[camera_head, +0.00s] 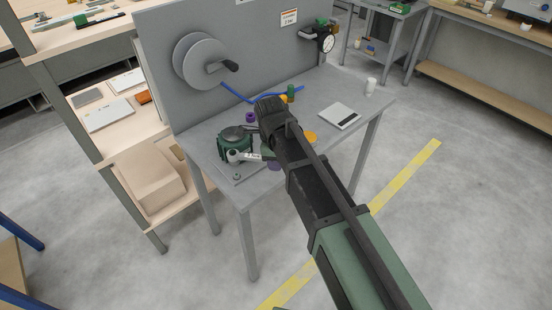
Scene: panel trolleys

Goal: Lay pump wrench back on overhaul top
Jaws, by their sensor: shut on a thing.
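The pump wrench (236,93) appears as a blue V-shaped tool with two long handles. One handle reaches left across the grey back panel, the other right over the bench. My gripper (268,106) is at the dark end of my arm, right by the V. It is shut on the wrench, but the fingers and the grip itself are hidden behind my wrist. The wrench looks raised above the bench; its height is hard to judge. The overhaul top (352,92) is the grey bench top below, partly covered by my arm.
On the top stand a green pump body (235,143), a white-and-black flat device (339,116), a white cup (370,86) and small purple, green and orange parts. Bare top shows around the device.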

